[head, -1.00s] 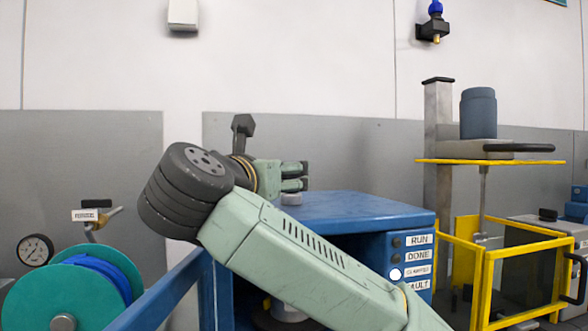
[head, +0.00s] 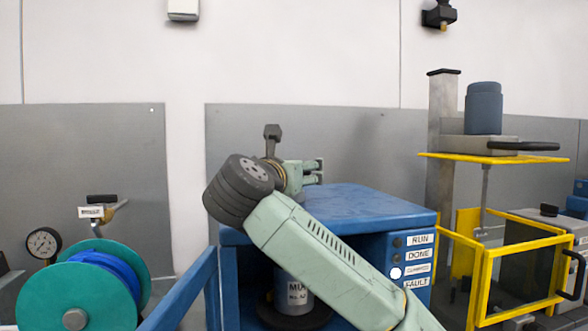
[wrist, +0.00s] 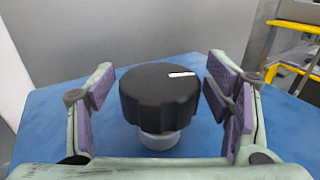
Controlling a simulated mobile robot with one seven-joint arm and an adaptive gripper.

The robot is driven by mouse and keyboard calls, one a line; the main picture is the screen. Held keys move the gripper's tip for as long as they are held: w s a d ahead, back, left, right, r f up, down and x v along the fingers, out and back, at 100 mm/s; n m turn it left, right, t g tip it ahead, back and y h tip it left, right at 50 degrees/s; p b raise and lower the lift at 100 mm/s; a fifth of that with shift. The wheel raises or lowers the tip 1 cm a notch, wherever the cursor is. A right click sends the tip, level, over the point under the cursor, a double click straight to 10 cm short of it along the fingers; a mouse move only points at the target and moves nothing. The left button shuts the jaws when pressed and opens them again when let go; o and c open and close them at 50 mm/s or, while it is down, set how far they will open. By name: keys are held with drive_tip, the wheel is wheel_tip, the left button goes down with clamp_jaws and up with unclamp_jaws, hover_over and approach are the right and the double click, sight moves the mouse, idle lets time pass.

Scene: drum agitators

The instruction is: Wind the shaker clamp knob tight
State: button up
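The clamp knob (wrist: 158,92) is black and fluted, with a white mark on its top near the right edge. It sits on a short grey collar (wrist: 160,140) above the blue top (wrist: 200,152) of the shaker cabinet. My gripper (wrist: 159,84) is open, with one purple-padded finger on each side of the knob and a visible gap to it on both sides. In the head view my gripper (head: 316,171) is over the cabinet top (head: 365,203), and I cannot make out the knob there. A labelled can (head: 297,297) stands inside the cabinet, partly hidden by my arm.
The cabinet's panel (head: 408,260) has labels including RUN, DONE and FAULT; a white light (head: 396,273) shows beside the third label. A yellow-framed mixer (head: 485,270) stands right.

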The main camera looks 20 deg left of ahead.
drive_tip(key=c, duration=1)
drive_tip(key=shift+f+b, duration=0.1)
drive_tip(key=shift+b, duration=0.2)
